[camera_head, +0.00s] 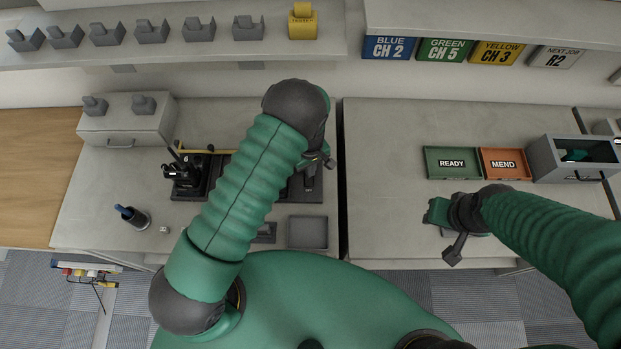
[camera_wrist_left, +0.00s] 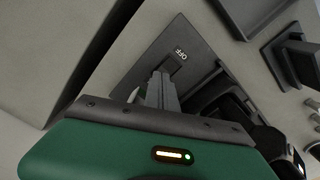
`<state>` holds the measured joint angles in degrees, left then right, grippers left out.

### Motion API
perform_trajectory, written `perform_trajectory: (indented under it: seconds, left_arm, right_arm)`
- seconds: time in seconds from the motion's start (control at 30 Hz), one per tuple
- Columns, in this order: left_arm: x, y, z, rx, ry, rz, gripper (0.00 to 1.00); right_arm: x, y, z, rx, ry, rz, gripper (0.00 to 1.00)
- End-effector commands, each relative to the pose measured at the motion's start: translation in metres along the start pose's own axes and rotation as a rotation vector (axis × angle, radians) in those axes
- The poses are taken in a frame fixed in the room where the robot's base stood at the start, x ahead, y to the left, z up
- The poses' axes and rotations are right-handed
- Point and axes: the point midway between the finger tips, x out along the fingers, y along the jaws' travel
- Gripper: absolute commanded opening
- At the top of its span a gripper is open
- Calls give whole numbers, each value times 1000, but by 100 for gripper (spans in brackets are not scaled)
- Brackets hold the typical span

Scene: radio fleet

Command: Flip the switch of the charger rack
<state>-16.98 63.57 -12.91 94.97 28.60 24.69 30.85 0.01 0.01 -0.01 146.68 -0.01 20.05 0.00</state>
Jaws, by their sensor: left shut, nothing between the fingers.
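The charger rack (camera_head: 299,194) is a long dark base on the left bench, and my left arm covers its middle in the head view. Its right-end plate (camera_wrist_left: 192,40) shows in the left wrist view with a white-on-black OFF label (camera_wrist_left: 180,55). My left gripper (camera_head: 311,181) is over that right end. Its fingers (camera_wrist_left: 160,79) are shut and empty, with their tips close to the label. The switch lever itself cannot be made out; contact cannot be told. My right gripper (camera_head: 433,214) hangs over the right bench, its fingers too unclear to judge.
A black radio (camera_head: 184,172) stands at the rack's left end. A grey tray (camera_head: 307,232) lies in front of the rack, and a pen cup (camera_head: 134,217) stands left. READY (camera_head: 451,177) and MEND (camera_head: 503,177) trays lie on the right bench. Its left part is clear.

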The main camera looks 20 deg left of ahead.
Motion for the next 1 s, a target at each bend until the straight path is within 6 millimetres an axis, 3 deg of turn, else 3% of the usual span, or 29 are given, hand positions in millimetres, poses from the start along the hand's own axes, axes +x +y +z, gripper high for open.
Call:
perform_trajectory:
  seconds: [1.0]
  left_arm:
    - [11,0,0,0,0,0,0]
  right_arm:
    - [8,0,2,0,0,0,36]
